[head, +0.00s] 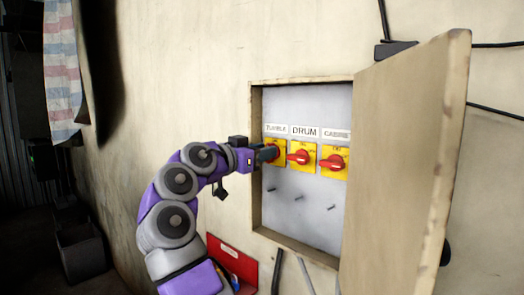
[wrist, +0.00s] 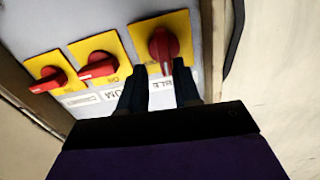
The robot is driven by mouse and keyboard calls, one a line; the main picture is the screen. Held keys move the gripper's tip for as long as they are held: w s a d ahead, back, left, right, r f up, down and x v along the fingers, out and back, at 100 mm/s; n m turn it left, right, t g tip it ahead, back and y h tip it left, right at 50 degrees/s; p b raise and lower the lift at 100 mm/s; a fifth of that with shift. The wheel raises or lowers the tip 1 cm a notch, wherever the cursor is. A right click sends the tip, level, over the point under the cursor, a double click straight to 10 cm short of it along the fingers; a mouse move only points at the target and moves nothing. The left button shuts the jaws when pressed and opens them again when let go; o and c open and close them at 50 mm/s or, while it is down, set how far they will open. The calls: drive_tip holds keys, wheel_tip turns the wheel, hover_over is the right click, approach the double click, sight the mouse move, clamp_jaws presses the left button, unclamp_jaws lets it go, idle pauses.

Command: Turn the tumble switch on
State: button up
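The tumble switch is a red knob on a yellow plate (head: 281,147), leftmost in the row under the "TUMBLE" label (head: 276,128). My gripper (head: 267,154) is in front of it and hides much of it in the head view. In the wrist view the tumble knob (wrist: 163,44) has its handle upright in the picture. My gripper's two dark fingers (wrist: 159,68) are apart, with the handle's lower end between or just beyond their tips. I cannot tell whether they touch it.
The drum switch (head: 301,157) and cabinet switch (head: 334,162) sit to the right, handles lying sideways. The box door (head: 400,150) stands open at the right. The box's left rim (head: 256,165) is close to my gripper. A red holder (head: 232,262) hangs below.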

drive_tip(key=shift+w+a+f, duration=0.2)
drive_tip(key=shift+w+f, duration=0.05)
drive_tip(key=shift+w, duration=0.3)
drive_tip(key=shift+w+a+f, duration=0.15)
drive_tip(key=shift+w+f, duration=0.05)
drive_tip(key=shift+w, duration=0.3)
drive_tip(key=shift+d+r, duration=0.1)
drive_tip(key=shift+d, duration=0.9)
drive_tip(key=shift+c, duration=0.7)
drive_tip(key=shift+s+d, duration=0.1)
drive_tip(key=shift+c, duration=0.8)
drive_tip(key=shift+a, duration=0.4)
drive_tip(key=c, duration=0.3)
drive_tip(key=shift+a, duration=0.2)
clamp_jaws()
drive_tip(key=shift+d, duration=0.1)
